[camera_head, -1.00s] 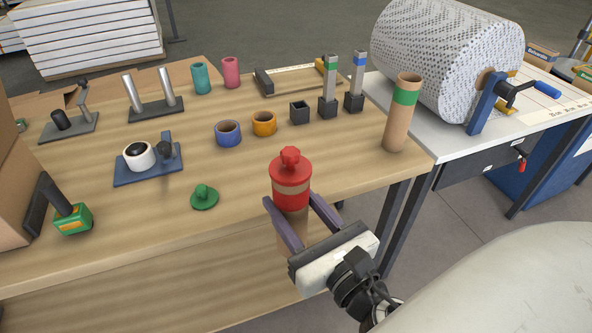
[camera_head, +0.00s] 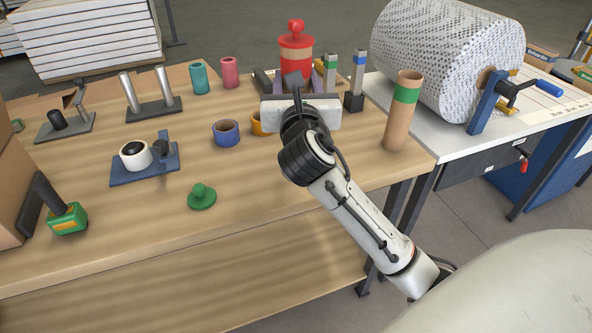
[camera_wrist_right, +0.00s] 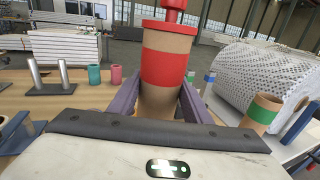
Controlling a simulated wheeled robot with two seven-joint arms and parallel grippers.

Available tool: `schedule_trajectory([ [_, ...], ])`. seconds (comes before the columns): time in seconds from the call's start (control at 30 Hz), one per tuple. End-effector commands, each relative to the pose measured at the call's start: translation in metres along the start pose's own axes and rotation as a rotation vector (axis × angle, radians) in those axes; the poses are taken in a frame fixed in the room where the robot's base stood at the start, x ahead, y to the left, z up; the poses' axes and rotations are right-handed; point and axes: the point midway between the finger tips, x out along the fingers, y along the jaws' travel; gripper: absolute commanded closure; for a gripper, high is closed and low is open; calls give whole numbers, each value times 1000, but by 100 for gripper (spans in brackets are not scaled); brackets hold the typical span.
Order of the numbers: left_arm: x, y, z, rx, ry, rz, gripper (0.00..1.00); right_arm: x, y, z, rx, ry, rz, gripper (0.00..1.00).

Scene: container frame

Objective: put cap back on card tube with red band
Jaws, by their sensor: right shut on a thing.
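The card tube with the red band (camera_wrist_right: 163,70) is upright between the fingers of my right gripper (camera_wrist_right: 158,100), which is shut on it below the band. A red cap with a knob (camera_wrist_right: 180,26) sits on the tube's top end. In the head view the cap (camera_head: 296,38) and red band (camera_head: 295,68) show above my right gripper (camera_head: 297,84), over the back of the table. The tube's lower end is hidden, so I cannot tell whether it touches the table. My left gripper is not in view.
An open card tube with a green band (camera_head: 402,112) stands at the table's right end. A green cap (camera_head: 202,197) lies near the front. Blue (camera_head: 226,133) and orange (camera_head: 256,124) rings and small stands are close to my right arm.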

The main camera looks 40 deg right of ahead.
Motion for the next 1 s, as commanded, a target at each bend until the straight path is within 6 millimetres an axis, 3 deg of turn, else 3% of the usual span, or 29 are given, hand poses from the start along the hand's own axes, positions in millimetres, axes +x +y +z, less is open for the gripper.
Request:
schedule_trajectory([
  [0.27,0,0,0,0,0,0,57,0,0,0,1,-4,1,96],
  [0.6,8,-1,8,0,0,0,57,0,0,-47,-1,-1,1,96],
  [0.9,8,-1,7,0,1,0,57,0,0,-49,1,-5,1,96],
  [1.0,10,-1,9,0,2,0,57,0,0,-58,0,-2,1,96],
])
